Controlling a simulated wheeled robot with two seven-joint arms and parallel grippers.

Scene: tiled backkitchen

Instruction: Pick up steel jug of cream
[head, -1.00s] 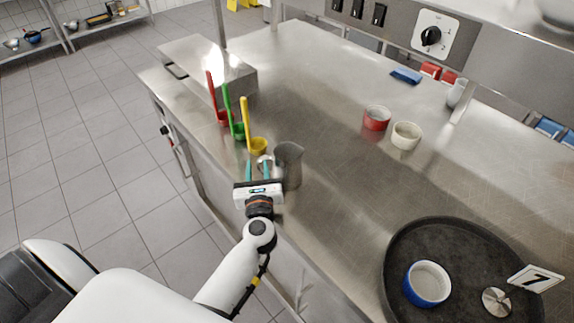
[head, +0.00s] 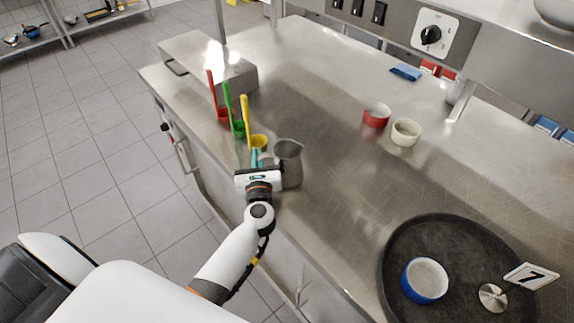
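The steel jug of cream (head: 291,168) stands upright on the steel counter near its front left edge. Its handle side faces left, toward my gripper; its contents cannot be made out. My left gripper (head: 257,159) is at the jug's left side, with its teal fingertips close together at the handle. It appears shut on the handle, though the gripper body hides part of the contact. The jug still appears to rest on the counter. My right gripper is not in view.
Yellow (head: 258,142), green (head: 238,128) and red (head: 224,115) long-handled scoops stand just behind the jug. A black round tray (head: 400,245) holds a blue ramekin (head: 425,281) at the lower right. Red (head: 376,116) and cream (head: 405,132) ramekins stand farther back. The middle counter is clear.

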